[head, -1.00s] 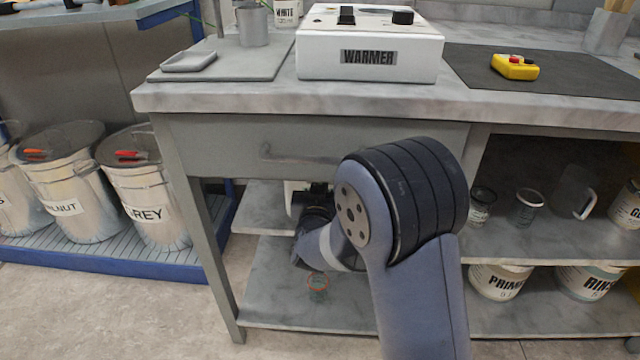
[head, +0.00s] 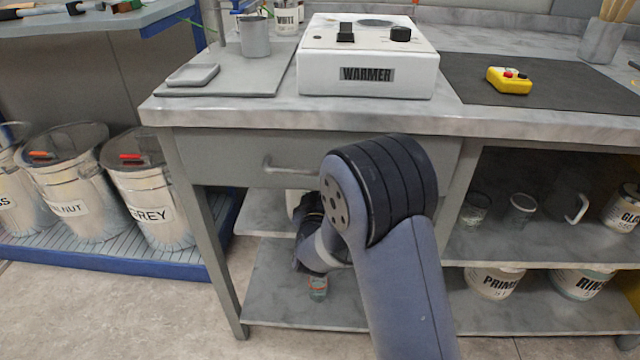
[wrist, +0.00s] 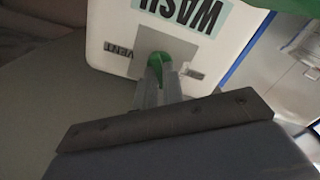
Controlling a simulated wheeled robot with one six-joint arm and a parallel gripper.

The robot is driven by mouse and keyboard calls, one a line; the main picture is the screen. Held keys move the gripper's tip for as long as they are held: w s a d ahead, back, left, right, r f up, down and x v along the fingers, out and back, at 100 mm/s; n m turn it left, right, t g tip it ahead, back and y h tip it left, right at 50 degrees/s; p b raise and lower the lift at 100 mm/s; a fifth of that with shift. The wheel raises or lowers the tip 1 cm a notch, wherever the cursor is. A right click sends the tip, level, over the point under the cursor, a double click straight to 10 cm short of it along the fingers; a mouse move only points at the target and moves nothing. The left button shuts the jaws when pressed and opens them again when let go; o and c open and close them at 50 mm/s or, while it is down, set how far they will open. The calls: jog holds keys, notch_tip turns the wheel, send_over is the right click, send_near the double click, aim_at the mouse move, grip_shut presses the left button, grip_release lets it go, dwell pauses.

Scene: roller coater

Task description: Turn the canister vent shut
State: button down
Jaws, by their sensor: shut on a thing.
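The wash canister (wrist: 115,35) is white, with a "WASH" label upside down in the wrist view. A grey plate (wrist: 165,45) on it carries the small green vent handle (wrist: 156,62), with a "VENT" marking beside it. My gripper (wrist: 157,85) is shut on the green vent handle, and its fingers hide part of it. In the head view a small white part of the canister (head: 294,200) shows on the shelf under the bench; my arm hides the rest. My gripper's tips are hidden there too.
Cups, a jug and a can stand on the right shelf (head: 540,235). The bench's left leg (head: 205,240) is close by.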

jog(key=n+p, duration=0.2)
jog(key=n, duration=0.3)
jog(key=shift+r+n+p, duration=0.1)
jog(key=shift+n+p, duration=0.25)
jog(key=shift+n, duration=0.05)
jog(key=n+p, duration=0.2)
jog(key=n, duration=0.2)
jog(key=shift+n, duration=0.4)
jog(key=c, duration=1.5)
grip_release()
jog(key=shift+s, duration=0.15)
jog(key=s+p, duration=0.1)
jog(key=s, duration=0.9)
jog(key=shift+s+a+p, duration=0.2)
jog(key=shift+s+p, duration=0.1)
jog(key=shift+p, duration=0.1)
